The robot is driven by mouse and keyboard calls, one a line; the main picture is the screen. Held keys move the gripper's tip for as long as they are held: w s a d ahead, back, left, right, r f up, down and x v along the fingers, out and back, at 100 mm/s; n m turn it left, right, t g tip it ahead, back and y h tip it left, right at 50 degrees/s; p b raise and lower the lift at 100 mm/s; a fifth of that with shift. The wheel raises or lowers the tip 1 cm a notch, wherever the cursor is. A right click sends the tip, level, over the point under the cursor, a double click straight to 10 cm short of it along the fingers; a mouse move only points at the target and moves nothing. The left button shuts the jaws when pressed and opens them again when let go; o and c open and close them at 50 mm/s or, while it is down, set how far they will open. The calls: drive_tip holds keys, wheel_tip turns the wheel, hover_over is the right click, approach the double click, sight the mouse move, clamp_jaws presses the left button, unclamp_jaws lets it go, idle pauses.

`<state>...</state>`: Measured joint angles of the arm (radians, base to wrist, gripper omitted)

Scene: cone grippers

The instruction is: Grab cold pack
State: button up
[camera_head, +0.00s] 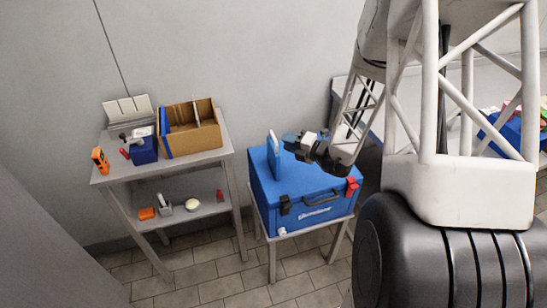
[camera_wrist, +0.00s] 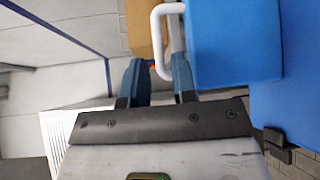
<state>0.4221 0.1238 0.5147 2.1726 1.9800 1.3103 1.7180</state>
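A blue cooler box (camera_head: 305,215) with a dark handle and a red latch stands on a small grey table. An upright blue slab with a white edge (camera_head: 273,157), which may be the cold pack, stands on its top at the left. My gripper (camera_head: 290,139) is just right of the slab's upper part. In the wrist view a blue block (camera_wrist: 235,45) with a white loop handle (camera_wrist: 157,40) fills the upper middle. My gripper (camera_wrist: 158,75) has its two fingers apart, with the handle's lower end between them in the picture. Contact cannot be told.
A shelf table (camera_head: 190,165) stands left, with a cardboard box (camera_head: 190,128), a blue bin (camera_head: 143,150) and an orange device (camera_head: 100,160) on top. Small items lie on its lower shelf. Another blue container (camera_head: 505,130) is at far right, partly behind my arm.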

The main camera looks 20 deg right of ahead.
sight(274, 137)
drive_tip(key=shift+w+a, duration=0.3)
drive_tip(key=shift+w, duration=0.1)
drive_tip(key=shift+x, duration=2.55)
clamp_jaws()
